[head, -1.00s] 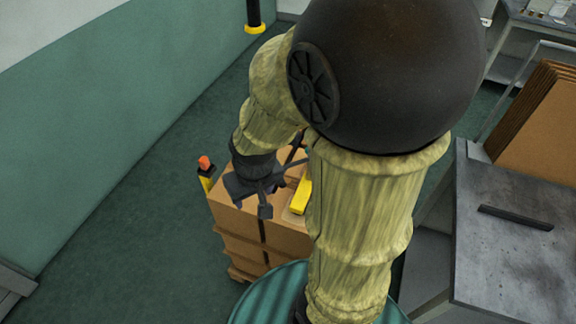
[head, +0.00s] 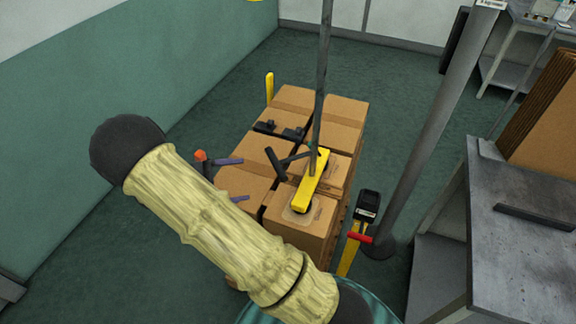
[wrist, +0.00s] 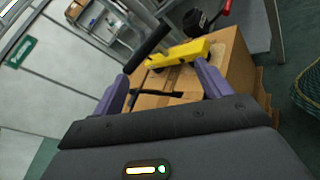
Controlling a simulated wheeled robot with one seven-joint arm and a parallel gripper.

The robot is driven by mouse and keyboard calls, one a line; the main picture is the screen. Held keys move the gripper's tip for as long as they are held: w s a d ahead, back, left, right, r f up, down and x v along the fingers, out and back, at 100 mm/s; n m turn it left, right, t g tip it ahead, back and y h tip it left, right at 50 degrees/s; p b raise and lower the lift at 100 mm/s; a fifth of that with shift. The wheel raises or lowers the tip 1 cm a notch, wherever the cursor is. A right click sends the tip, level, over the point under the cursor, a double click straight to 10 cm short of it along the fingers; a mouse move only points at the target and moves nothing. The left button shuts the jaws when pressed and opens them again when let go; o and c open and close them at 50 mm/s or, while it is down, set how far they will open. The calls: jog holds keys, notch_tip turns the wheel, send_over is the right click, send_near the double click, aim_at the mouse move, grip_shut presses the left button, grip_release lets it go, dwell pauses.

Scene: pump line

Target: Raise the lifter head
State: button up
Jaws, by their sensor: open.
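The lifter head (head: 312,185) is a yellow bar with a dark handle (head: 275,163) on its left side. It sits low over the cartons at the lower end of a grey vertical tube (head: 322,80); I cannot tell if its pads touch them. My gripper (head: 245,180) is open and empty, left of the handle, its two purple fingers pointing right towards it. In the wrist view the yellow head (wrist: 180,54) and the black handle (wrist: 148,48) show beyond and between the fingers, apart from them. My arm hides the near left of the stack.
Brown cartons (head: 325,138) stand stacked under the head. A grey post (head: 430,130) and a yellow stand with a black box (head: 367,203) are to the right. A grey workbench (head: 525,250) is at far right.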

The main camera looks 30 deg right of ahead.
aim_at(280, 162)
jog(key=shift+w+a+f+n+t+h, duration=0.1)
jog(key=shift+w+a+n+t+h, duration=0.25)
jog(key=shift+w+a+h, duration=0.55)
jog(key=shift+d, duration=0.15)
jog(key=d, duration=0.5)
jog(key=s+d+p, duration=0.1)
jog(key=d, duration=0.5)
jog(key=s+d+p, duration=0.1)
jog(key=d, duration=0.5)
jog(key=shift+s, duration=0.1)
jog(key=c, duration=1.2)
notch_tip(280, 162, up, 31)
jog(key=p, duration=2)
jog(key=shift+c, duration=0.2)
jog(key=shift+f, duration=0.1)
